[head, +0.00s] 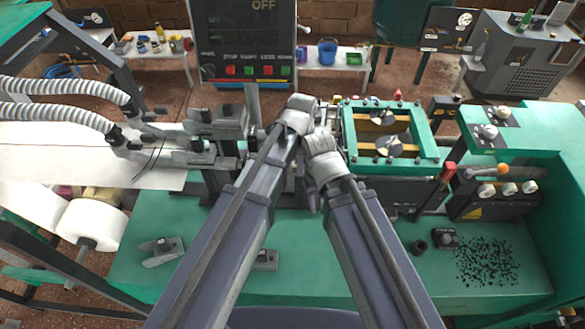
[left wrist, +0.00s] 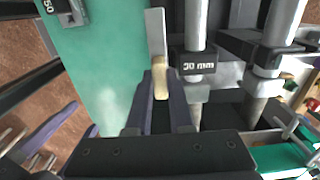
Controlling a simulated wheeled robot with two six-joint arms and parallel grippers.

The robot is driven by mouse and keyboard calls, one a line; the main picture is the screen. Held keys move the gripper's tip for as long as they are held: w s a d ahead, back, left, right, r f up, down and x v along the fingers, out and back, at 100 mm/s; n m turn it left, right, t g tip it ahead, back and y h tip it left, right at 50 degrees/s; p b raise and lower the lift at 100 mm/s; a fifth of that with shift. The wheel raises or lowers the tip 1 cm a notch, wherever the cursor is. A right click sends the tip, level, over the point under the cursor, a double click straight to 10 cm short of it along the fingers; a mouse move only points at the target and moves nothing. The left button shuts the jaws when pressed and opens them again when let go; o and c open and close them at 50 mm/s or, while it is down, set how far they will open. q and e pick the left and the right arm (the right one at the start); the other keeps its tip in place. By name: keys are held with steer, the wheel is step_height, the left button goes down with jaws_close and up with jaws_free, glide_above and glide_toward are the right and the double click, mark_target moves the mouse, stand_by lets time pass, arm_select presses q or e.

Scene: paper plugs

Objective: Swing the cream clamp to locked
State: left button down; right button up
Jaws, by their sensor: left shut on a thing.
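The cream clamp (left wrist: 161,88) shows in the left wrist view as a short cream grip on a flat grey lever (left wrist: 155,32). My left gripper (left wrist: 161,80) has its purple fingers on either side of the cream grip and is shut on it. In the head view, my two wrists meet near the middle and hide the clamp and most of my left gripper. A purple finger part shows just below the wrists. The jaws of my right gripper cannot be made out.
A steel post block marked "30 mm" (left wrist: 198,64) stands close right of the clamp. In the head view, a control panel (head: 243,45) rises behind my wrists. A green-framed box (head: 438,150) sits to the right. The front green bench (head: 150,275) has free room.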

arm_select(q)
steer(key=m, duration=0.9)
steer(key=shift+m, duration=0.3)
steer(key=m, duration=0.8)
steer(key=c, duration=0.9)
jaws_free()
